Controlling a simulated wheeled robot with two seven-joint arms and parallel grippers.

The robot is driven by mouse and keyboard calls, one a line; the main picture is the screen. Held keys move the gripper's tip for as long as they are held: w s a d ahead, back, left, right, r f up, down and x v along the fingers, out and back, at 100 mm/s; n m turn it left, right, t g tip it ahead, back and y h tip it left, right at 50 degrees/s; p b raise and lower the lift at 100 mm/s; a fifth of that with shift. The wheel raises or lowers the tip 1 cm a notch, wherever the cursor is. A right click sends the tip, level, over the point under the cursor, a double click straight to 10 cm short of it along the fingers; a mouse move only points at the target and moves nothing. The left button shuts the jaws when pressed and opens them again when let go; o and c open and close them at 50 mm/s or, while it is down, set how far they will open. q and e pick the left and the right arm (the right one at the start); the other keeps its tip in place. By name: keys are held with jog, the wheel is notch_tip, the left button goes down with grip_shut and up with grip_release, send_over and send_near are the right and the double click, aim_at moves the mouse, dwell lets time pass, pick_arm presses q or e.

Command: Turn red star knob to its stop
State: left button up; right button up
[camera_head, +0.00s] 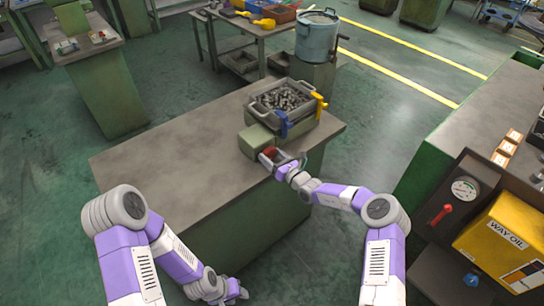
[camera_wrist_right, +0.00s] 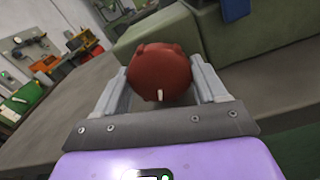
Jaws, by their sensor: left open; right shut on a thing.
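The red star knob (camera_wrist_right: 158,68) sits between the two fingers of my right gripper (camera_wrist_right: 160,85) in the right wrist view, with a small white mark on its near face. In the head view the red knob (camera_head: 268,154) shows at the side of the green block of the machine (camera_head: 256,140), partly hidden by my right gripper (camera_head: 280,162). My right gripper is shut on the knob. My left gripper (camera_head: 238,291) is open and empty, low beside the front of the green bench, well away from the knob.
A tray of metal parts (camera_head: 283,98) with blue and yellow clamps stands on the machine. The grey bench top (camera_head: 170,160) left of it is clear. At right stand a yellow WAY OIL box (camera_head: 505,240) and a gauge panel (camera_head: 464,190).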

jog(key=shift+m, duration=1.1)
jog(key=o, duration=1)
jog(key=shift+o, duration=0.2)
jog(key=shift+s+d, duration=0.1)
jog(key=p+v, duration=0.1)
jog(key=v, duration=0.6)
jog(key=shift+s+p, duration=0.15)
jog(key=shift+p, duration=0.25)
